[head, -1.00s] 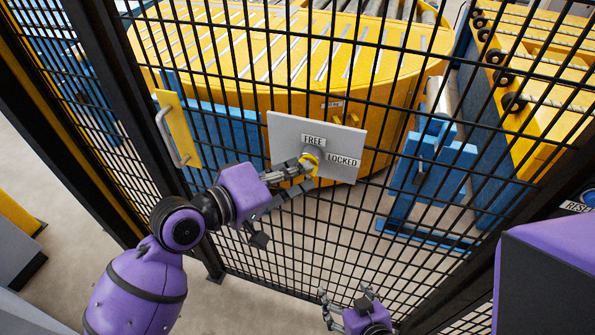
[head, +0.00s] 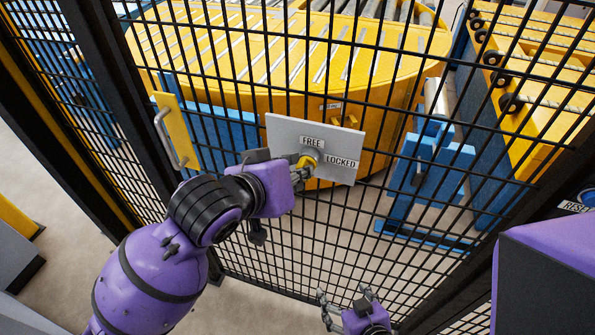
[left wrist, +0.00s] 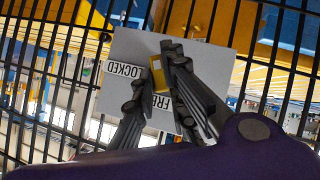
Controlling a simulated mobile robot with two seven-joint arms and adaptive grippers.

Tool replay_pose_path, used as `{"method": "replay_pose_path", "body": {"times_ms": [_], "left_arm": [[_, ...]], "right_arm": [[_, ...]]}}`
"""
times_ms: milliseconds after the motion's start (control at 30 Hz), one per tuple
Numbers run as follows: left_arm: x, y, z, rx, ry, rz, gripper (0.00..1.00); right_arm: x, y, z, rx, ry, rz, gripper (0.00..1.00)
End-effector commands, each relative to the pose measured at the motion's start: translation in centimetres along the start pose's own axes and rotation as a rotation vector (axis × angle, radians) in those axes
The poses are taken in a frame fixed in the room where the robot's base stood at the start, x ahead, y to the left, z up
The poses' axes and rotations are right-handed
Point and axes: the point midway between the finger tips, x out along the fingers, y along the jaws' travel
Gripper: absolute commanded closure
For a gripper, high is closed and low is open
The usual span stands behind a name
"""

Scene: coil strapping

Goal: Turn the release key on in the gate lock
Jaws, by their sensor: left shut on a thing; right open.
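The gate lock is a grey plate (head: 285,137) on the black mesh gate, with a FREE label (head: 312,142) at its upper middle and a LOCKED label (head: 341,161) to the right. A yellow release key (head: 309,161) sits at the lock below FREE. My left gripper (head: 302,172) is shut on the key, its fingers partly hidden by the purple wrist. In the left wrist view the fingers close around the yellow key (left wrist: 157,73) in front of the plate. My right gripper (head: 345,300) is open and empty, low in front of the mesh.
A yellow panel with a grey handle (head: 167,137) is on the gate left of the lock. Behind the mesh stand a yellow round turntable (head: 250,60) and blue frames (head: 428,185).

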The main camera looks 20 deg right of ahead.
Motion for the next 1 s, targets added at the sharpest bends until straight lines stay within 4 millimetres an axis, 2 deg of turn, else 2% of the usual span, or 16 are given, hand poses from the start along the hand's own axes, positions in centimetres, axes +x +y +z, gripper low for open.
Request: {"method": "replay_pose_path", "body": {"times_ms": [100, 133, 267, 500, 600, 1000], "left_arm": [[0.07, 0.28, 0.1, 0.139, -0.003, -0.093, 1.0], [0.07, 0.11, 0.15, 0.13, -0.004, -0.09, 0.84], [0.08, 0.11, 0.16, 0.126, -0.004, -0.087, 0.67], [0.07, 0.14, 0.11, 0.125, -0.003, -0.085, 0.66], [0.06, 0.14, 0.11, 0.125, -0.003, -0.085, 0.54], [-0.24, 0.17, 0.3, 0.125, -0.003, -0.084, 0.54]], "right_arm": [[-0.01, 0.06, 0.15, -0.002, -0.003, 0.0, 0.22], [0.0, 0.04, 0.18, -0.002, -0.003, 0.0, 0.22], [0.02, 0.06, 0.29, -0.002, -0.005, 0.0, 0.22], [0.06, -0.12, 0.3, 0.004, -0.005, 0.0, 0.22], [0.08, -0.24, 0.24, 0.009, -0.004, 0.0, 0.22], [0.08, -0.36, 0.03, 0.014, -0.001, 0.0, 0.22]]}}
